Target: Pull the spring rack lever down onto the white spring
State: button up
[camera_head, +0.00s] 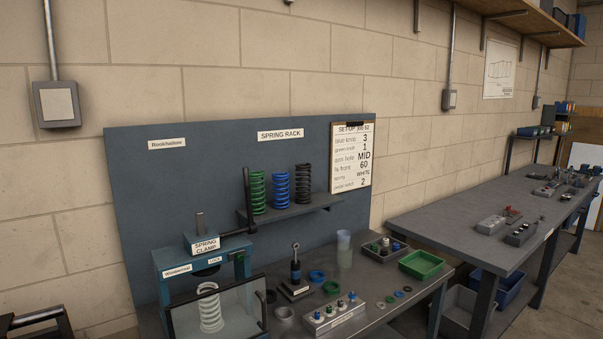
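The white spring (210,308) stands upright in the teal spring clamp (165,262) at the lower left, behind a clear panel with a dark frame. A black lever (247,200) stands upright at the clamp's right side, joined to it by a short dark bar. The lever's top reaches up beside the green spring on the rack shelf. A dark plate sits under the clamp's top, above the white spring; I cannot tell whether they touch. My gripper is not in view.
The rack shelf (310,208) holds a green spring (258,192), a blue spring (281,190) and a black spring (303,185) close to the lever. A small damper (295,272), rings, cups and a green tray (421,264) crowd the bench. A second bench (470,222) stands at right.

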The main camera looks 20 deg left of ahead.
aim_at(253, 226)
jog(key=i, duration=0.65)
jog(key=u, duration=0.8)
jog(key=i, duration=0.5)
jog(key=u, duration=0.5)
